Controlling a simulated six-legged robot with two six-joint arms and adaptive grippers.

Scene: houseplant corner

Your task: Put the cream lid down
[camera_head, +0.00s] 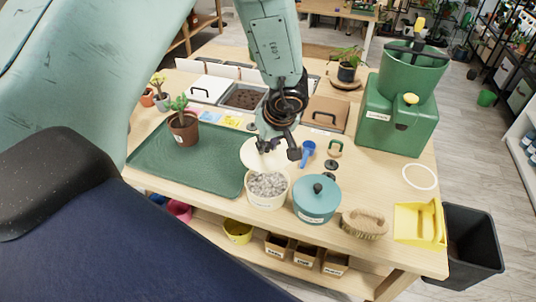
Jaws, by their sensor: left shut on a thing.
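The cream lid (257,159) is a pale disc beside and partly under my left gripper (279,150). My left gripper is shut on it, and the fingers partly hide its top. The lid shows just behind the rim of a cream tub (266,198) filled with grey gravel. The tub's gravel is uncovered. I cannot tell how high the lid is above the table. My right gripper is not in view.
A teal lidded pot (316,200), a brush (363,224) and a yellow dustpan (420,223) stand along the front right. A thin white ring (420,177) lies on bare table. A green tray (170,173) with a potted plant is at left.

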